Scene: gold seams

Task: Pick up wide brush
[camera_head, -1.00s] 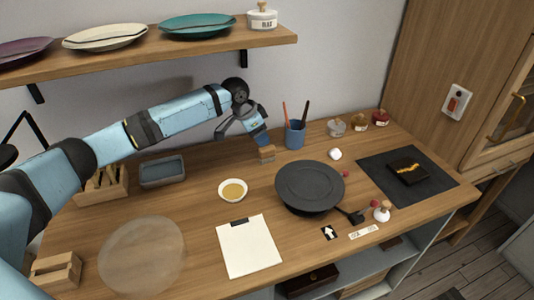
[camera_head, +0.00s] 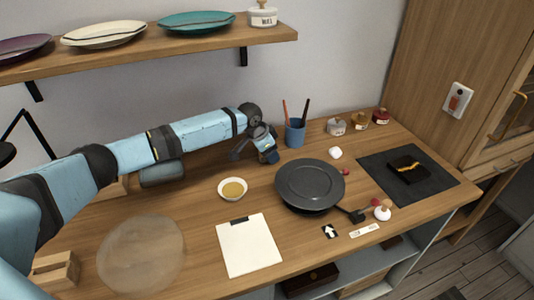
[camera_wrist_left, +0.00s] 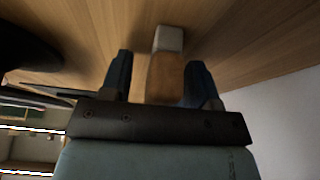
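The wide brush (camera_wrist_left: 165,78) shows in the left wrist view as a brown wooden block with a pale grey end. It lies between the two dark fingers of my left gripper (camera_wrist_left: 160,82). A gap shows between the brush and the left finger; the right finger is close beside it, and I cannot tell if it touches. In the head view my left gripper (camera_head: 268,156) is low over the back of the table and hides most of the brush. My left gripper is open. My right gripper is not in view.
A blue cup (camera_head: 295,133) with brushes stands just right of my left gripper. A dark round plate (camera_head: 310,183), a bowl of amber liquid (camera_head: 232,189) and a clipboard (camera_head: 249,246) lie in front. Small jars (camera_head: 336,127) stand at the back right. A shelf (camera_head: 215,42) hangs above.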

